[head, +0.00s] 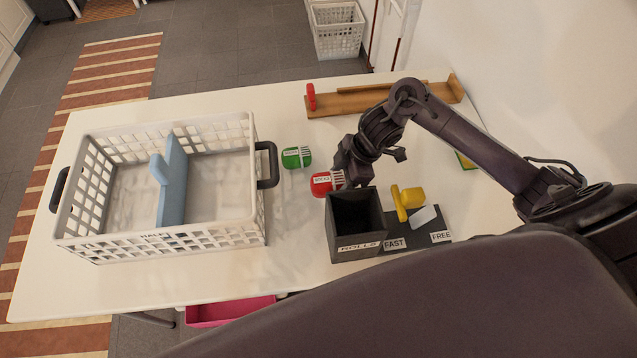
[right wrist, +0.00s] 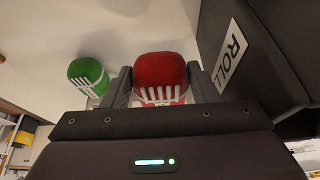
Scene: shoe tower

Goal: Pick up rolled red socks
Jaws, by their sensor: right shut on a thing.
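The rolled red socks (head: 322,184) have white stripes and a white label. They are at the middle of the white table, just left of the dark box. My right gripper (head: 343,176) is shut on them. In the right wrist view the red socks (right wrist: 161,78) sit between the two fingers of my right gripper (right wrist: 160,85). Whether they touch the table is hard to tell. My left gripper is not in view.
A rolled green pair (head: 296,157) lies nearby. A white basket (head: 250,205) with a blue divider stands left. A yellow object (head: 409,199) and a wooden rack (head: 350,103) are near the arm.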

